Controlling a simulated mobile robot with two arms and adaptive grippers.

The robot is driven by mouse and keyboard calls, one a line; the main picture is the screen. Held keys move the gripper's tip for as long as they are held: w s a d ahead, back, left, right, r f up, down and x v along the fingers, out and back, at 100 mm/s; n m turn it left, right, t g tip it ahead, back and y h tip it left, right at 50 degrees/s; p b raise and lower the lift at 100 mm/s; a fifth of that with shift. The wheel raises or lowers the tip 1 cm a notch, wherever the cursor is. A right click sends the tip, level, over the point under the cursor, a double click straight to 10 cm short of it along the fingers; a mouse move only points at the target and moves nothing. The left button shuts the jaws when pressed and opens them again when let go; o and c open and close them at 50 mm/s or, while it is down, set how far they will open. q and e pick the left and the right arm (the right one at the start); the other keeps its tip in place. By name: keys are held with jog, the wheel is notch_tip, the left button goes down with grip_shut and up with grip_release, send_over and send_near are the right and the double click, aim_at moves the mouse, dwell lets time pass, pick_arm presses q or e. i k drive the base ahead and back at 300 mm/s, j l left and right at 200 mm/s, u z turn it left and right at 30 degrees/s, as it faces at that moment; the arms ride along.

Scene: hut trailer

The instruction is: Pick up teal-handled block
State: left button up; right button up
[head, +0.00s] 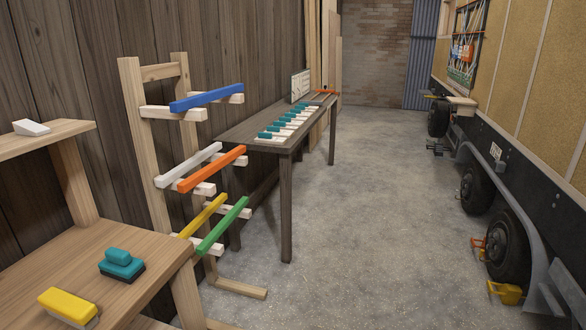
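A teal block with a teal handle on top and a dark underside (121,265) rests on the wooden workbench (60,250) at the lower left. A yellow block with a pale underside (68,306) lies on the same bench, nearer the front edge and to the left of the teal one. Nothing touches the teal block. Neither of my grippers shows in the head view.
A wooden rack (140,130) with coloured bars stands just beyond the bench. A dark table (285,150) with a row of teal-and-white pieces is further back. A trailer with wheels (508,245) lines the right side. The concrete floor (380,220) between is clear.

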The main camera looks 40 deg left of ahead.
aim_at(118, 264)
jog(key=u, duration=2.5)
